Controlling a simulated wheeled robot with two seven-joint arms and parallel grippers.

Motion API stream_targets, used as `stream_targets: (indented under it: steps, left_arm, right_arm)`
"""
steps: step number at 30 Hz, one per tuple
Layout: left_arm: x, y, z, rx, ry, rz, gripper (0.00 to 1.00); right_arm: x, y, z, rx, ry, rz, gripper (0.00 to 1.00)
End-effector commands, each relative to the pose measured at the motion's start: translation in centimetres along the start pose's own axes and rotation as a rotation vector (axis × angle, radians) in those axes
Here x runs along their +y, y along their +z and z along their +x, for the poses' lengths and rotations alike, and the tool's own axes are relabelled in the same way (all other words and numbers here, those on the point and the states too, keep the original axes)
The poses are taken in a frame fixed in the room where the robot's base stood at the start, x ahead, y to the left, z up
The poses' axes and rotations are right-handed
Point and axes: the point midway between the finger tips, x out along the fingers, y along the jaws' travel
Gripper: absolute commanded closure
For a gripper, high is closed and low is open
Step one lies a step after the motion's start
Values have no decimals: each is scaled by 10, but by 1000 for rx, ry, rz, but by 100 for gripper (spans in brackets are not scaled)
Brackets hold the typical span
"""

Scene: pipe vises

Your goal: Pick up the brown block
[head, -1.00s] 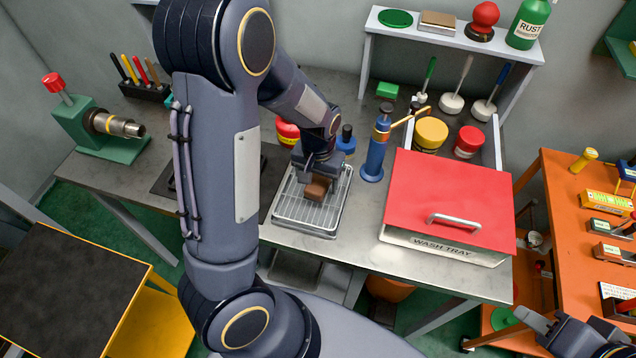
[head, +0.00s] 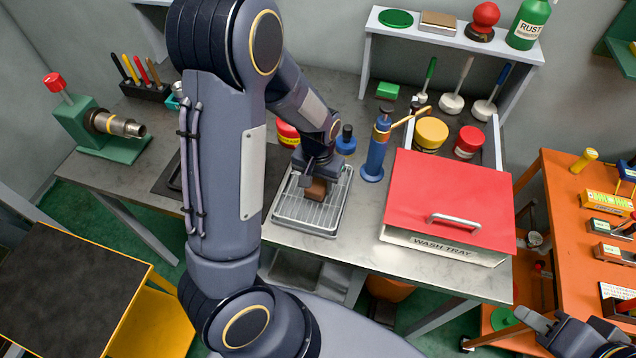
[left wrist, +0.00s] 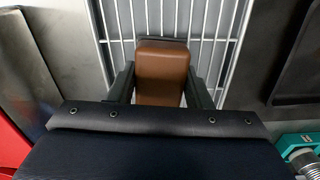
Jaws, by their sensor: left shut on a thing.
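The brown block (head: 316,190) is at the wire rack tray (head: 304,216) on the bench. My left gripper (head: 318,182) points down over the tray and is shut on the block. In the left wrist view the block (left wrist: 162,72) sits between the two dark fingers (left wrist: 161,88), with the rack's bars behind it. I cannot tell whether the block touches the rack. My right gripper (head: 560,332) shows only partly at the lower right corner, away from the block, and its jaws are not clear.
A red-lidded wash tray (head: 450,195) stands right of the rack. A blue torch-like tool (head: 376,150), a blue bottle (head: 346,140) and a red-yellow tin (head: 288,134) stand close behind it. A green pipe vise (head: 100,130) is at the far left.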

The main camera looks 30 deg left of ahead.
Motion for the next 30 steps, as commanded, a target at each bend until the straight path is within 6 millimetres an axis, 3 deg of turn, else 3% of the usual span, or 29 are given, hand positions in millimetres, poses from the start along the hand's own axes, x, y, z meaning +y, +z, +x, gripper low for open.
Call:
stream_targets:
  steps: [5, 9, 17, 24, 30]
  left_arm:
    - [0, -1, -11, 4, 1, 0, 79]
    - [1, -1, -34, 7, 3, 1, 79]
    - [53, 6, -93, 9, 4, 8, 79]
    - [108, 15, -114, 4, 1, 5, 79]
    - [133, 19, -126, 1, 1, 2, 79]
  right_arm:
    - [0, 0, 0, 0, 0, 0, 64]
    - [0, 0, 0, 0, 0, 0, 64]
    - [3, 3, 7, 0, 0, 0, 64]
    - [8, 8, 16, 0, 0, 0, 64]
    - [9, 10, 19, 0, 0, 0, 64]
